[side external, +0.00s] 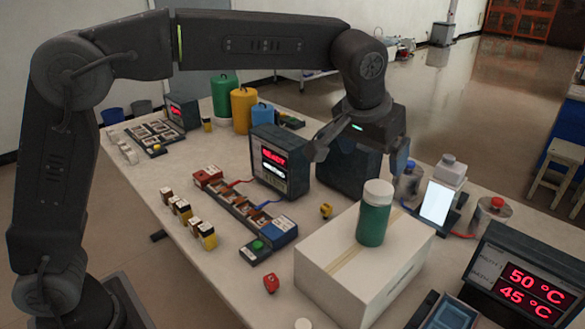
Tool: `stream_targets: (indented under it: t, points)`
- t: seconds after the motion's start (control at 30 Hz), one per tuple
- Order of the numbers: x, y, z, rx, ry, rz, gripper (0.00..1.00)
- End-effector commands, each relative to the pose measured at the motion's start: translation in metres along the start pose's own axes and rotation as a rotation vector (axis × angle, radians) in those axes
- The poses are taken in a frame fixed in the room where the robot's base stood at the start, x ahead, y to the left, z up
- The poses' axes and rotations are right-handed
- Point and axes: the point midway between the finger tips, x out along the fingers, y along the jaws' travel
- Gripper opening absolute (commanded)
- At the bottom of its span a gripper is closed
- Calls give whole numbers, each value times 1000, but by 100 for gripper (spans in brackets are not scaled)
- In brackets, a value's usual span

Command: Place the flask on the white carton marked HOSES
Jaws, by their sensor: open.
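A green flask (374,222) with a white lid stands upright on top of the white carton (325,268), near its back right part. The carton is closed, with a tan tape strip along its top. No HOSES lettering can be read on the faces that show. My gripper (357,160) is open and empty. In the picture it is above and behind the flask, apart from it, in front of a dark box. One finger shows on the left and the other on the right.
A display unit (280,162) stands left of my gripper. Jars, including a red-capped one (490,215), and a lit tablet (437,203) are to the right. A temperature display (525,280) is at front right. Small bottles and a terminal strip (240,208) lie left of the carton.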

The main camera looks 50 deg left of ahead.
Motion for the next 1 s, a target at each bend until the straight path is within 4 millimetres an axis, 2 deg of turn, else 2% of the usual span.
stream_targets:
  t: [0.17,0.27,0.37,0.5,0.7,0.8,0.9,1.0]
  points:
    - [-5,-5,2,-1,2,1,91]
    - [-19,-24,12,-4,10,3,91]
    - [-41,-54,36,-5,19,6,91]
    - [-67,-99,85,-5,38,10,91]
    - [-80,-145,170,-4,68,9,91]
    - [-77,-158,210,-4,82,5,91]
    - [-70,-166,240,-3,92,1,91]
    - [-64,-170,258,-3,100,-1,91]
